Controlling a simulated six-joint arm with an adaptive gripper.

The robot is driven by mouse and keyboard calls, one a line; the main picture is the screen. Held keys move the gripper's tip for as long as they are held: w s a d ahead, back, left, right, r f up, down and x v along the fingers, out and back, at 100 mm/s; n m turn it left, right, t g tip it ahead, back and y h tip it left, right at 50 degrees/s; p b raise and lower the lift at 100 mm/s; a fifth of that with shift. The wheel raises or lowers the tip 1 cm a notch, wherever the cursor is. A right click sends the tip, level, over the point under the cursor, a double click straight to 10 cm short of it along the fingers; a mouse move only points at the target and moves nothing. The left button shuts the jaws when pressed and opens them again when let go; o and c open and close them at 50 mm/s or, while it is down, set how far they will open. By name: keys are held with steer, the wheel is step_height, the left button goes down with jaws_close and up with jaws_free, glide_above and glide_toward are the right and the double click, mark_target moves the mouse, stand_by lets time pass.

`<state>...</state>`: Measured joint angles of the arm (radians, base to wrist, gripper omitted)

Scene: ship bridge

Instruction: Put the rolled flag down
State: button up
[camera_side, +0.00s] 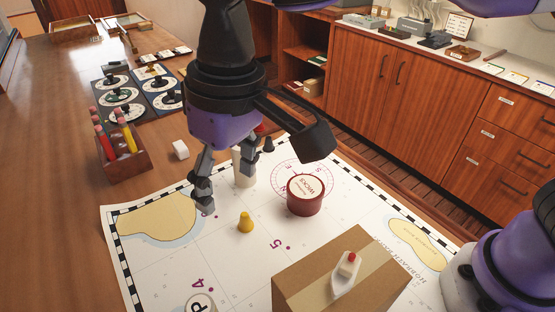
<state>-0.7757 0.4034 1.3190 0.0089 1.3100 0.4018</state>
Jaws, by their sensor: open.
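My gripper (225,192) points down over the chart (165,264), its two fingers spread apart. A pale upright cylinder (242,168) shows at the right finger, partly covered by it; it may be the rolled flag, but I cannot tell for sure. I also cannot tell whether the finger touches it. Its lower end appears to be at the chart. A wooden box (126,166) at the left holds several red and yellow rolls or sticks.
A yellow pawn (245,222), a round red tin (305,195) and a cardboard box (335,275) with a small boat (346,275) are on the chart. A white cube (180,150) is beside the wooden box. Dial panels (122,96) lie farther back. The chart's left part is fairly clear.

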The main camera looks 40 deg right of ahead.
steer(key=d+r+m+t, duration=0.2)
steer(key=d+r, duration=0.1)
steer(key=d, duration=1.4)
steer(key=shift+s+d+r+t, duration=0.2)
steer(key=shift+s+d+t, duration=0.05)
steer(key=shift+s+t, duration=0.2)
steer(key=shift+o, duration=0.5)
steer(key=s+d+f+m+t, duration=0.2)
steer(key=s+d, duration=0.3)
steer(key=d, duration=0.4)
steer(key=shift+s+f+h, duration=0.4)
steer(key=shift+f, duration=0.15)
steer(key=shift+s+d+f, duration=0.2)
steer(key=shift+s+f, duration=0.05)
